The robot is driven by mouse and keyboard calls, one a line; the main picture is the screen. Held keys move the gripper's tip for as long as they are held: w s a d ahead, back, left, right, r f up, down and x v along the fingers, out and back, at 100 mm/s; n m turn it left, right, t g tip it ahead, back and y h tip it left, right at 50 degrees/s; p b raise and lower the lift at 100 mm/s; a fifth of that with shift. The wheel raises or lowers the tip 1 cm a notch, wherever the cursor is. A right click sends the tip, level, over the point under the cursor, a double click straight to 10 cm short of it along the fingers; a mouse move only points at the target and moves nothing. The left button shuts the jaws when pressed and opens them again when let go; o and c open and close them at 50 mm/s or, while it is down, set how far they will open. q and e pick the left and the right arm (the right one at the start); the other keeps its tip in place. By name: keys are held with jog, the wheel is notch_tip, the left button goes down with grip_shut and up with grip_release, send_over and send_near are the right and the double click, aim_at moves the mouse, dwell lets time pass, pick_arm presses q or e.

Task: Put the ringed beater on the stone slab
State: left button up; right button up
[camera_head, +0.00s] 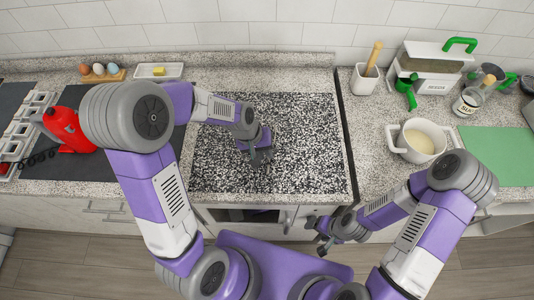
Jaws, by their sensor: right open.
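The black-and-white speckled stone slab (310,140) lies in the middle of the counter, its right and near parts bare. My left gripper (260,158) is over the slab, left of its middle, pointing down. Its fingers are small and dark, and I cannot tell whether they are apart or hold anything. My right gripper (316,238) is open in front of the counter's near edge, below the slab, with nothing seen in it. A dark item with ring-like loops (40,158) lies at the left by a red appliance; I cannot tell whether it is the ringed beater.
The red appliance (68,130) stands on a dark mat at the left, partly behind my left arm. Eggs on a board (103,75) and a butter dish (158,71) are at the back. A white pot (420,140), utensil crock (364,78) and green board (498,155) are right.

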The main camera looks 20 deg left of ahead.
pick_arm(q)
jog(key=p+v, duration=0.1)
jog(key=v, duration=0.8)
jog(key=shift+s+r+p, duration=0.15)
jog(key=shift+r+p, duration=0.15)
pick_arm(e)
notch_tip(320, 180, up, 2)
